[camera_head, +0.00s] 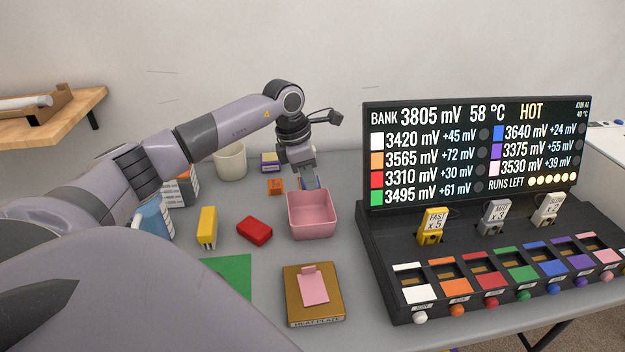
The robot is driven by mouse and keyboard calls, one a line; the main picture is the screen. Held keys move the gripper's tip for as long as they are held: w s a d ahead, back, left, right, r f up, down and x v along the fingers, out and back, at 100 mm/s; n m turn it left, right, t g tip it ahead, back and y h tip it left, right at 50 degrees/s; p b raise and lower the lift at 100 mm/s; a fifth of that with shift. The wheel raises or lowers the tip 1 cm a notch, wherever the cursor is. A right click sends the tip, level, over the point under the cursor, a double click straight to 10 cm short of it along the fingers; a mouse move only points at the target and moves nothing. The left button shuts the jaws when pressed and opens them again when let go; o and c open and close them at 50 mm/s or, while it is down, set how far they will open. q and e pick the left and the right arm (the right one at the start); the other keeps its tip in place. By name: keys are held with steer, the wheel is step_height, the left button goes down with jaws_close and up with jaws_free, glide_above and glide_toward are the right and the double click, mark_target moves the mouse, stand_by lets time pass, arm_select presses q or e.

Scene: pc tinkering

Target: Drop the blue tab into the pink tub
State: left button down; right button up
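The pink tub (312,222) stands open on the grey table, left of the black display unit. My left gripper (308,181) points down just above and behind the tub's back rim. The part of the tub's floor that I see looks empty. My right gripper is not in view.
A heat plate (298,310) with a pink tab (313,287) lies in front of the tub. A red block (254,231), a yellow block (207,228) and an orange block (275,186) lie to its left. A white cup (231,161) stands behind. The display unit (470,150) bounds the right side.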

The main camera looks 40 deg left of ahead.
arm_select(q)
steer(key=shift+f+b, duration=0.4)
steer(key=shift+f, duration=0.2)
steer(key=b+x, duration=0.1)
steer(key=x, duration=0.1)
steer(key=b+x, duration=0.2)
steer(key=s+a+b+x, duration=0.1)
steer(key=b+x, duration=0.1)
steer(key=shift+d+f, duration=0.1)
steer(key=shift+f, duration=0.4)
steer(key=shift+f+b, duration=0.7)
steer(key=shift+b, duration=0.05)
steer(key=c, duration=1.3)
jaws_free()
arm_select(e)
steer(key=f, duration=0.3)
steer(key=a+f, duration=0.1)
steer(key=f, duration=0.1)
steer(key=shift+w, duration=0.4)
